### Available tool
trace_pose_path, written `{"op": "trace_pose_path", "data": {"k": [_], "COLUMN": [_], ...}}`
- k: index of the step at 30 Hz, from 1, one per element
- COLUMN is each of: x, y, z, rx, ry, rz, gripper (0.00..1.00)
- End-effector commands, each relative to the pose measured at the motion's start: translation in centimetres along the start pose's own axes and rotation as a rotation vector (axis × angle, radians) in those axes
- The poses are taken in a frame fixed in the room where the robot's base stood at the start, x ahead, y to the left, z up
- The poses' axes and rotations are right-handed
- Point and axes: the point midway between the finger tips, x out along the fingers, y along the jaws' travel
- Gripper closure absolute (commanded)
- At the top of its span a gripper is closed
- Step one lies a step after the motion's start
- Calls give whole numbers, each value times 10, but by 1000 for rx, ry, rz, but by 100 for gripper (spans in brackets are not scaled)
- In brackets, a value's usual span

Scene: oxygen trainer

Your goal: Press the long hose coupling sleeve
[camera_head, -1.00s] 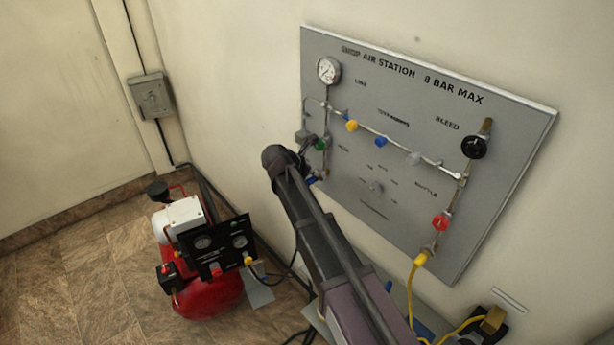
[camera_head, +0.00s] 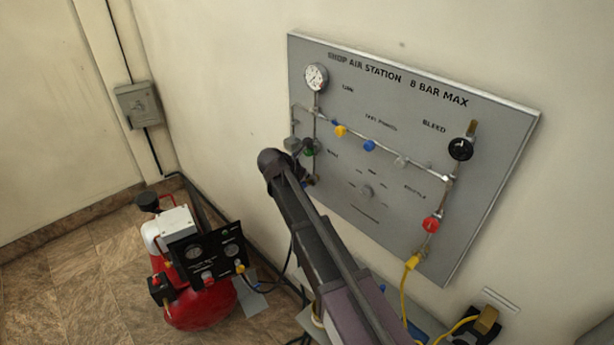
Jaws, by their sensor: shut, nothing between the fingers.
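A wall panel (camera_head: 395,215) headed as a shop air station carries a pipe run with colored fittings. A yellow hose (camera_head: 406,305) hangs from a yellow fitting (camera_head: 412,262) at the panel's lower right, below a red fitting (camera_head: 431,224). A black hose (camera_head: 284,266) leaves the compressor and passes behind my arm. I cannot tell which coupling is the long hose's sleeve. My arm rises from the bottom and its dark joint overlaps the panel's left edge. My gripper is not visible; the arm hides part of the panel's lower left.
A red compressor (camera_head: 200,306) with a black gauge plate stands on the floor at left. A grey box (camera_head: 139,105) is on the wall. A gauge (camera_head: 316,77) and a black bleed knob (camera_head: 460,149) are on the panel. A yellow-black object (camera_head: 487,320) sits at lower right.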

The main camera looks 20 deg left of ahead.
Motion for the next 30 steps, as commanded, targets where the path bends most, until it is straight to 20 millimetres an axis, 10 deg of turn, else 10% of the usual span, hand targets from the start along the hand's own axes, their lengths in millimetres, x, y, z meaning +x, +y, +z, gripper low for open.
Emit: {"op": "trace_pose_path", "data": {"k": [14,30], "x": [-15,-81], "y": [2,3], "z": [-13,-17], "rx": [1,1], "ry": [-1,-2], "rz": [-2,-1], "gripper": [100,100]}}
